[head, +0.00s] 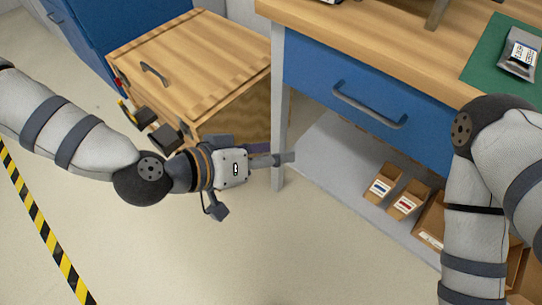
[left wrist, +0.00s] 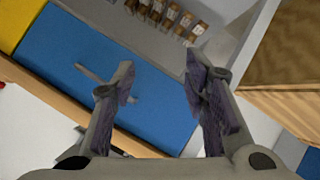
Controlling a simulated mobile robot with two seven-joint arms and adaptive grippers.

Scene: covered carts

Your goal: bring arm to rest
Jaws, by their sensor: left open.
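My left arm reaches in from the left in the head view. Its gripper (head: 284,159) is in front of the workbench leg, beside the wooden covered cart (head: 190,60). In the left wrist view the left gripper (left wrist: 160,80) has its two fingers wide apart with nothing between them. My right arm shows at the right of the head view, bent downward; its gripper is outside the picture.
A workbench (head: 390,35) with a blue drawer (head: 350,95) stands right of the cart. Small cardboard bins (head: 383,182) sit on its lower shelf (head: 335,150). A grey packet (head: 520,55) lies on a green mat (head: 485,70). The floor at front is clear.

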